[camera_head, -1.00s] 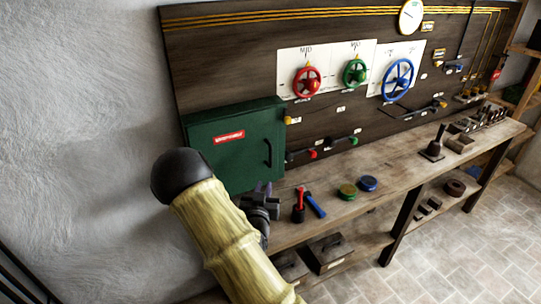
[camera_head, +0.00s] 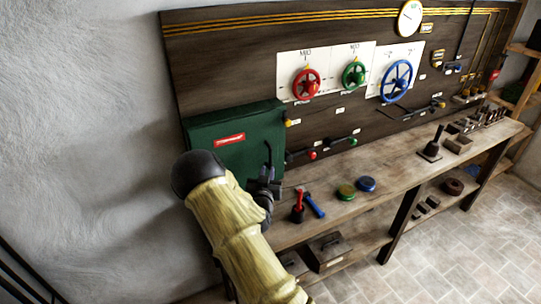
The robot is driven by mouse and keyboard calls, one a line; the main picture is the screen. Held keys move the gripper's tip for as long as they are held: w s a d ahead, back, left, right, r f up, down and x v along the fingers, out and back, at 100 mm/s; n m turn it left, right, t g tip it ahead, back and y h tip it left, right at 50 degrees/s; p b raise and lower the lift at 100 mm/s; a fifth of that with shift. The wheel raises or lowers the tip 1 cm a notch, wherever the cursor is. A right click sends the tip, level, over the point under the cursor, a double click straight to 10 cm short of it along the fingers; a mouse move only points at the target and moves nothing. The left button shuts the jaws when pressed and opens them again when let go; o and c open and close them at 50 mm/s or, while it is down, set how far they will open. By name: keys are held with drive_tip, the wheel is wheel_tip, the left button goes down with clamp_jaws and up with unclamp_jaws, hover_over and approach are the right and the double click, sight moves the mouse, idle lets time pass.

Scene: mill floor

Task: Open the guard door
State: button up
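The guard door (camera_head: 222,152) is the green front of a box at the left end of the wall panel, with a red label near its top. It looks closed. Its dark upright handle (camera_head: 268,153) is on the right side of the door. My gripper (camera_head: 268,176) is right at the lower end of the handle, in front of the door. My arm hides the lower left of the door. The fingers are small and dark, so I cannot tell whether they touch or enclose the handle.
Levers and red, green and blue handwheels are on the panel above.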

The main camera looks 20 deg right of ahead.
sight(270, 159)
drive_tip(key=p+x, duration=0.2)
drive_tip(key=x, duration=0.7)
clamp_jaws()
